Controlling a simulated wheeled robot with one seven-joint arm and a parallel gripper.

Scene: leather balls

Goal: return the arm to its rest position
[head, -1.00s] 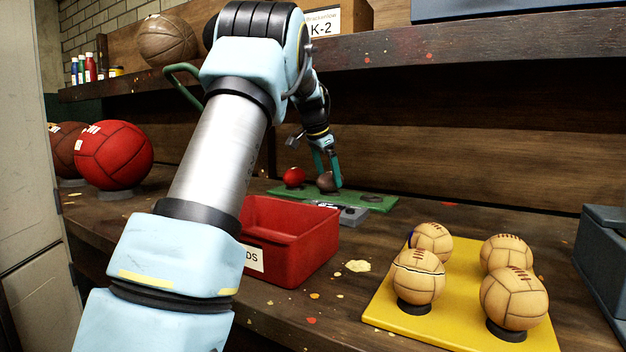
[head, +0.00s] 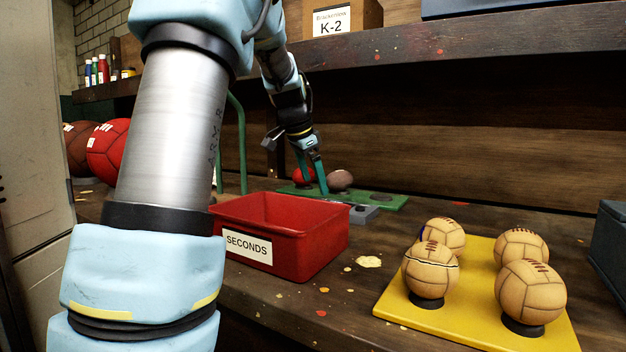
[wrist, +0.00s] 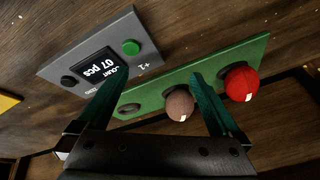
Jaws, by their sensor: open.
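My gripper (head: 318,174) is open and empty, with teal fingers. In the head view it hangs in front of a green board (head: 392,201) near the back of the bench. A red ball (head: 303,175) and a brown-grey ball (head: 340,180) sit on that board; the gripper partly hides the red one. In the wrist view the fingers (wrist: 160,105) are spread wide, with the brown-grey ball (wrist: 179,104) between them in the picture and the red ball (wrist: 241,83) beyond the right finger. Whether a finger touches a ball is unclear.
A grey counter box (wrist: 98,60) reading "07 pcs" lies beside the board. A red SECONDS bin (head: 327,240) stands in front. A yellow tray (head: 440,318) with several tan balls is at right. A shelf (head: 480,42) overhangs the back. Large balls (head: 108,152) stand at left.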

